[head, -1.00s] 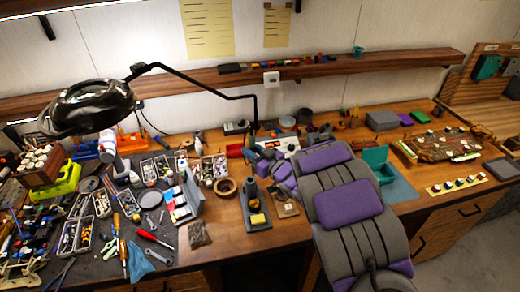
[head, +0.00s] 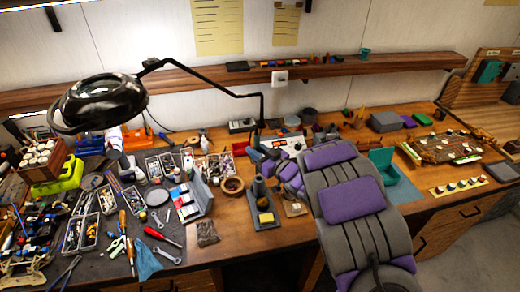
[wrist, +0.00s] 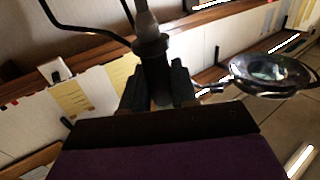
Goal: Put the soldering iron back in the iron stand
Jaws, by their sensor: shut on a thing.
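My gripper (wrist: 156,88) is shut on the soldering iron (wrist: 152,48) in the wrist view. The iron shows as a dark handle with a wide collar and a paler part above it; its far end is cut off by the frame. In the head view my grey and purple arm reaches over the bench, and the fingers and the iron are hard to make out behind it. The iron stand (head: 258,190) is grey, with an upright holder and a yellow sponge (head: 266,217) on its base. It stands on the bench left of my arm, apart from it.
A magnifier lamp (head: 100,102) hangs over the left side. A tape roll (head: 232,186), a paint rack (head: 190,203) and several tools crowd the bench left of the stand. A teal box (head: 382,166) and a circuit board (head: 442,147) lie to the right.

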